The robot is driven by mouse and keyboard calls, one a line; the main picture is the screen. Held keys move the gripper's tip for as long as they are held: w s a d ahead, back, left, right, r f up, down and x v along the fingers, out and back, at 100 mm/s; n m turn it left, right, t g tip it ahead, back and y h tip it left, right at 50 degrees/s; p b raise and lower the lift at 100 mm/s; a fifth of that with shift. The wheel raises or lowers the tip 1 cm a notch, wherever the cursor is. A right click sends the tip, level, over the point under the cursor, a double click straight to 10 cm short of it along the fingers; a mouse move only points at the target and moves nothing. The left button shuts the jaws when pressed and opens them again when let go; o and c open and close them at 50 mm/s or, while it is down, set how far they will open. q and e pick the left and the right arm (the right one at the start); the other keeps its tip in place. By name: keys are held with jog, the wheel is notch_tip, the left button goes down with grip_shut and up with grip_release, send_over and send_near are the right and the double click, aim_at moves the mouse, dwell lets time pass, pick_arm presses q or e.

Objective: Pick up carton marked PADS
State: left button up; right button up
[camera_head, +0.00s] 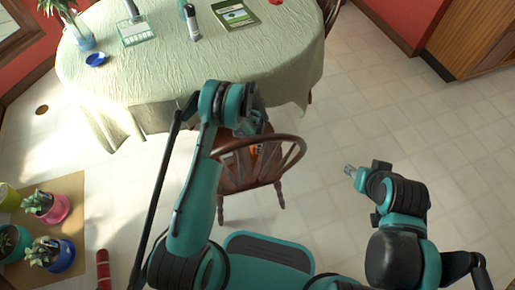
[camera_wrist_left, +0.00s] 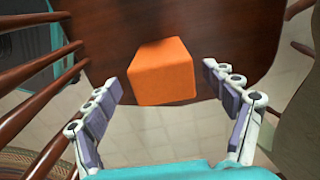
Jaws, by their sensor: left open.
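An orange carton (camera_wrist_left: 162,72) sits on the dark wooden chair seat (camera_wrist_left: 225,30) in the left wrist view. No marking on it can be read. My left gripper (camera_wrist_left: 162,84) is open above the seat. Its two fingers stand apart on either side of the carton's near end, not touching it. My right gripper (camera_head: 350,171) hangs over bare floor to the right of the chair, too small to judge.
The chair's curved spindle back (camera_head: 285,148) rises close to my left gripper. A table with a pale cloth (camera_head: 140,85) stands beyond, holding a notebook (camera_head: 236,14), a blue bowl (camera_head: 96,59) and other items. Potted plants stand at lower left. The floor at right is clear.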

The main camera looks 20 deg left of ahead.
pick_arm(q)
jog(key=f+b, duration=0.1)
jog(key=f, duration=0.2)
jog(key=f+b, duration=0.1)
jog(key=f, duration=0.1)
jog(key=shift+w+d+b, duration=0.1)
jog(key=shift+w+b, duration=0.15)
jog(key=shift+b, duration=0.1)
jog(key=shift+r, duration=0.1)
jog(key=c, duration=1.3)
